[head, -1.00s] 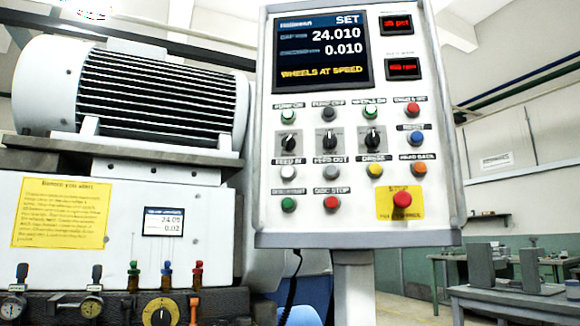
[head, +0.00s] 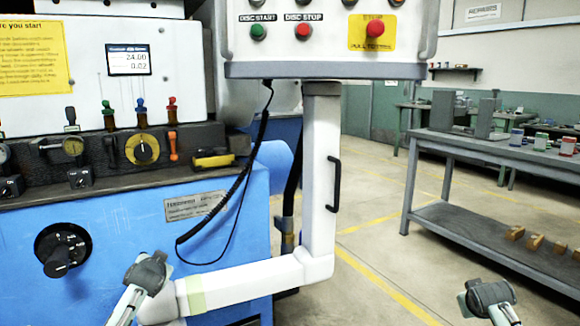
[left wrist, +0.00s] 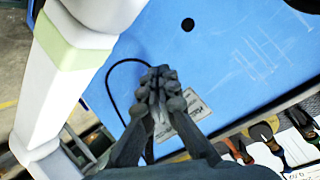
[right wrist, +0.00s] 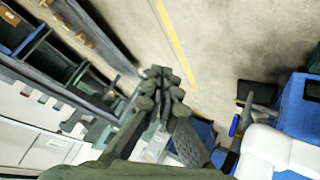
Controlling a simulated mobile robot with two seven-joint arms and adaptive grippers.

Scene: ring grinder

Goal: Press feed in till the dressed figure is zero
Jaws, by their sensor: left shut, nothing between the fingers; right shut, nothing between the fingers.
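Only the lower part of the control panel (head: 330,45) shows in the head view, with a green DISC START button (head: 258,31), a red DISC STOP button (head: 303,30) and a red stop button (head: 376,25) on yellow. The feed in button and the main display with the dressed figure are above the picture. A small machine screen (head: 128,60) seems to read 24.00 and 0.02. My left gripper (head: 150,272) is low, beside the blue machine base; its shut, empty fingers show in the left wrist view (left wrist: 158,85). My right gripper (head: 487,297) is low at the right, shut and empty (right wrist: 160,82).
A white bent post (head: 322,170) with a black handle (head: 334,184) carries the panel. A black cable (head: 240,190) hangs beside it. A black handwheel (head: 62,250) juts from the machine at left. A grey bench (head: 470,145) stands at right, with free floor between.

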